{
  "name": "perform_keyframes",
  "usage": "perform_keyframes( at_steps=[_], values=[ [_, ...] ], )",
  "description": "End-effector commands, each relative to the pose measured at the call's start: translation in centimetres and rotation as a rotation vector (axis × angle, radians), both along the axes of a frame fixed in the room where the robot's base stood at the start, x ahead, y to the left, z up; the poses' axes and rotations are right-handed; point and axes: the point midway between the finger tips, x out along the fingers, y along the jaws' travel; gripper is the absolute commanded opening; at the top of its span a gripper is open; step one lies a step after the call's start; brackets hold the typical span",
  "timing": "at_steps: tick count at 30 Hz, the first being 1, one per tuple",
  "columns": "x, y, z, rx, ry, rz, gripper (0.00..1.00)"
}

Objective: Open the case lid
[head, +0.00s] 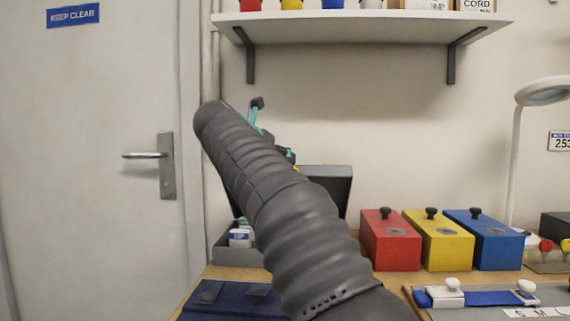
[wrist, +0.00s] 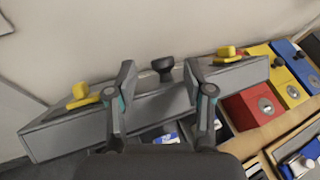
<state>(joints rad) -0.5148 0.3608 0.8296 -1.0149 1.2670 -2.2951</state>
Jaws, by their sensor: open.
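The grey case (head: 222,253) stands at the back of the bench, partly hidden behind my arm. Its lid (head: 337,188) stands raised, its dark inner face showing at the right of my arm. In the wrist view the lid (wrist: 70,132) is a long grey bar with two yellow latches (wrist: 80,95) and a dark knob (wrist: 162,68). My gripper (wrist: 160,80) is open, its fingers on either side of the knob in the picture; I cannot tell whether they touch the lid. In the head view my gripper (head: 271,132) is above the lid, partly hidden by my arm.
Blue-and-white packets (head: 240,238) lie in the case. Red (head: 390,245), yellow (head: 438,245) and blue (head: 484,245) boxes with dark knobs stand to the right. A shelf (head: 360,28) overhangs the bench; a lamp (head: 517,160) stands far right.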

Motion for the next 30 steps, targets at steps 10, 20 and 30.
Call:
perform_keyframes(
  at_steps=[10,20,30],
  values=[
    [-4.7,3.0,2.0,0.001,0.001,0.003,0.52],
    [-5.7,3.4,2.5,0.0,0.001,0.001,0.52],
    [-5.6,3.3,2.5,0.001,0.0,-0.001,0.0]
  ],
)
